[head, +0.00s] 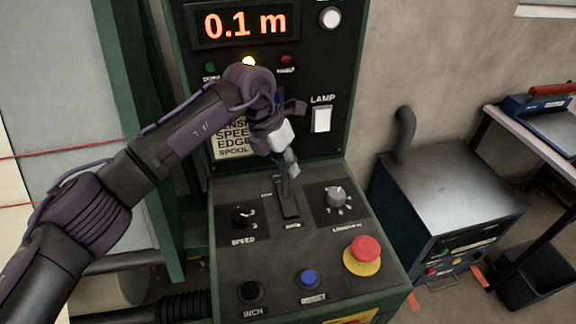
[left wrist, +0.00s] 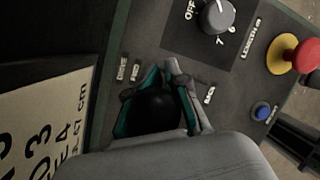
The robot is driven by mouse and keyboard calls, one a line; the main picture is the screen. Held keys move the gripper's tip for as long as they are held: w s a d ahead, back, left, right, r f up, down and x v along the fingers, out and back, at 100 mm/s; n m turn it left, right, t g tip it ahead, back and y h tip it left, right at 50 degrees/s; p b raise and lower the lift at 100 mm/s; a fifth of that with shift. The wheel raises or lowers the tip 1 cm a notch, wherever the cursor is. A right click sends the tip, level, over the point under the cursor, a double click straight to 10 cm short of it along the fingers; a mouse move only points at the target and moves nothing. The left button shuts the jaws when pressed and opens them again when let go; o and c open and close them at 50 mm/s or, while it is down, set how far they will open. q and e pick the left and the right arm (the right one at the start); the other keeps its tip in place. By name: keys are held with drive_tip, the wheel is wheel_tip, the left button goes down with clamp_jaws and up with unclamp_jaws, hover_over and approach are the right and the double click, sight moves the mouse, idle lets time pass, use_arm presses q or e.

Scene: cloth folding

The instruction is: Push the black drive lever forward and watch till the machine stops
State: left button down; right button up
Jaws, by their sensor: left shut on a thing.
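The black drive lever rises from a slot (head: 290,210) in the middle of the sloping console. Its round black knob (left wrist: 155,110) sits between the fingers in the left wrist view. My left gripper (head: 289,166) is shut on that knob, above the slot; the gripper hides most of the lever in the head view. The machine's panel has a display (head: 245,24) reading 0.1 m in red. My right gripper is not in view.
The console (head: 235,275) also carries a speed knob (head: 242,216), a grey knob (head: 336,196), a black inch button (head: 251,291), a blue button (head: 308,278) and a red stop button (head: 365,250). A dark cabinet (head: 450,195) stands at the right.

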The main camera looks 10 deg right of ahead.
use_arm(q)
drive_tip(key=shift+w+a+f, duration=0.15)
drive_tip(key=shift+a, duration=0.05)
idle(0.6)
